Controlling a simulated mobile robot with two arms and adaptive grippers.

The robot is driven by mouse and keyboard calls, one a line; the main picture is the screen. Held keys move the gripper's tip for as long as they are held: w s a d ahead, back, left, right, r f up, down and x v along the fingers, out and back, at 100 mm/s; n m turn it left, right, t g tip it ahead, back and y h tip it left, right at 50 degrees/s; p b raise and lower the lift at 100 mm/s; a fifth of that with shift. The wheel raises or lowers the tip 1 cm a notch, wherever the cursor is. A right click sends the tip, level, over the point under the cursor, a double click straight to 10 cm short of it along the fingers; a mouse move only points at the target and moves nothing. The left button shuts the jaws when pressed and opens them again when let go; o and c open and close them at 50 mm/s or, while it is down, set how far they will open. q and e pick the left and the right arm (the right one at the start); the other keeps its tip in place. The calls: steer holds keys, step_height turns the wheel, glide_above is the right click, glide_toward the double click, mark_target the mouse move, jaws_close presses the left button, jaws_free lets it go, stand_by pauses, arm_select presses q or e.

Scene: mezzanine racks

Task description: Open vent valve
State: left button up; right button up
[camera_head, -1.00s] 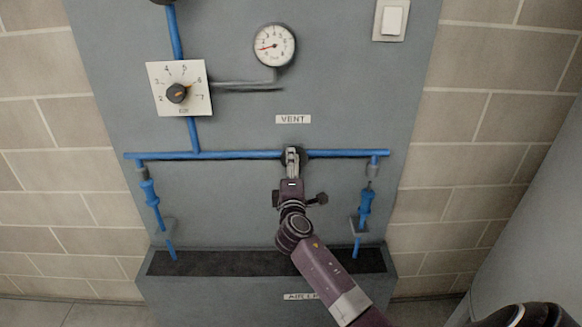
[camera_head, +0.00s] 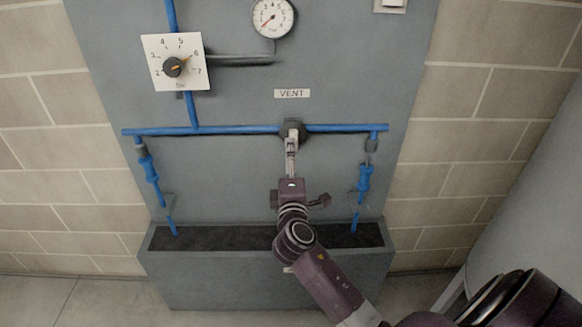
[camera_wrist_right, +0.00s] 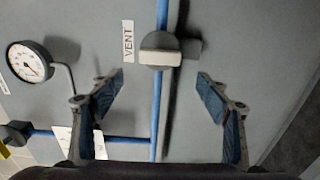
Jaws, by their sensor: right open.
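The vent valve (camera_head: 300,132) is a dark round body on the horizontal blue pipe, under the VENT label (camera_head: 292,93). In the right wrist view its pale flat handle (camera_wrist_right: 160,48) lies crosswise over the blue pipe. In the head view my right gripper hides much of the valve. My right gripper (camera_wrist_right: 163,74) is open, its two blue-padded fingers spread and empty. The handle shows beyond the gap between the fingertips, with no visible contact. The gauge (camera_head: 272,17) has its red needle pointing down-left. My left gripper is out of view.
A dial plate (camera_head: 156,74) with a black knob (camera_head: 173,67) sits up-left of the valve. Blue fittings (camera_head: 148,168) (camera_head: 364,177) hang from both pipe ends. A grey trough (camera_head: 190,265) juts out below. A switch (camera_head: 391,4) is at the top right.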

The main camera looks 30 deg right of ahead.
steer(key=v, duration=0.3)
steer(key=shift+w, duration=0.1)
stand_by(0.3)
